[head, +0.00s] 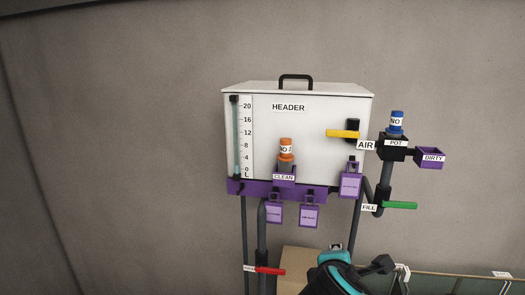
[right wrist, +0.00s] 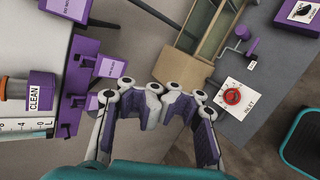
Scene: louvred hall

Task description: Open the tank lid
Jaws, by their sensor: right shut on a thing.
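The white tank (head: 310,140) marked HEADER hangs on the wall in the head view. Its lid (head: 250,88) lies flat on top, closed, with a black arched handle (head: 296,77). My right arm shows at the bottom of the head view, below the tank and well away from the lid; its fingers are not clear there. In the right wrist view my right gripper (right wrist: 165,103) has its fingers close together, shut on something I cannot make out. That view also shows the CLEAN label (right wrist: 35,92) and the tank's scale (right wrist: 25,126) at left. My left gripper is not in view.
On the tank front are an orange-capped bottle (head: 286,150) and a yellow lever (head: 342,134). Purple tags (head: 310,216) hang below. A blue-capped pot (head: 396,122) and green lever (head: 400,205) stand at right, a red lever (head: 270,271) below. The wall above the lid is clear.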

